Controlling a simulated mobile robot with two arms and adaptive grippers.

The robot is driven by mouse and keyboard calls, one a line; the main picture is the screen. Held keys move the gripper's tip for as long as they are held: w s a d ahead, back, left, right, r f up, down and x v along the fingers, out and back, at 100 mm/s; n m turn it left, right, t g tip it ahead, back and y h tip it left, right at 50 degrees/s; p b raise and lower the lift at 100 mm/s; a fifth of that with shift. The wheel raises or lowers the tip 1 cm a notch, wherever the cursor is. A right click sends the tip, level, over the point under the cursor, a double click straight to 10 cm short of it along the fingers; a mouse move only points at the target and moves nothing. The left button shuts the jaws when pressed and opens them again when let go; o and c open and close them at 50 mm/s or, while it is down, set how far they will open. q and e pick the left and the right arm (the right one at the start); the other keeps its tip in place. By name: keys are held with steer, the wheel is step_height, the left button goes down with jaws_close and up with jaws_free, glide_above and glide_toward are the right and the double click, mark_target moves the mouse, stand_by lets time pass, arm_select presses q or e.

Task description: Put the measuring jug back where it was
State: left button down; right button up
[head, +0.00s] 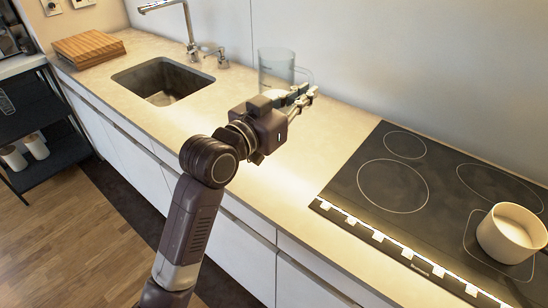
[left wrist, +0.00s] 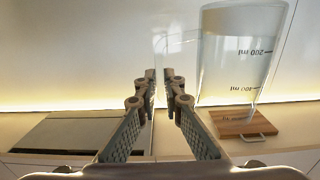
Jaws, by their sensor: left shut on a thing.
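The measuring jug (head: 276,68) is clear glass and stands upright near the back wall, between sink and hob in the head view. Its lower part is partly hidden by my gripper, so I cannot tell whether it touches the counter. In the left wrist view the jug (left wrist: 240,50) fills the upper right, with millilitre marks on it. My left gripper (head: 304,94) is at the jug's handle side. In the left wrist view its fingers (left wrist: 161,90) are close together around the clear handle. My right gripper is not in view.
A sink (head: 163,83) with a tap (head: 190,45) lies to the left, and wooden boards (head: 88,47) lie beyond it. A black hob (head: 392,185) with a white pot (head: 511,232) is to the right.

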arm_select(q)
step_height(320, 180, down, 18)
steer(key=shift+s+d+f+b, duration=0.1)
steer(key=shift+b, duration=0.25)
steer(key=shift+f, duration=0.15)
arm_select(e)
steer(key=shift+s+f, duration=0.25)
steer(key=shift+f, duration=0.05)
arm_select(q)
steer(key=shift+f, duration=0.1)
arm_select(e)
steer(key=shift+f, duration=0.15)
arm_select(q)
steer(key=c, duration=2.5)
jaws_free()
steer(key=shift+f, duration=0.2)
steer(key=o, duration=0.4)
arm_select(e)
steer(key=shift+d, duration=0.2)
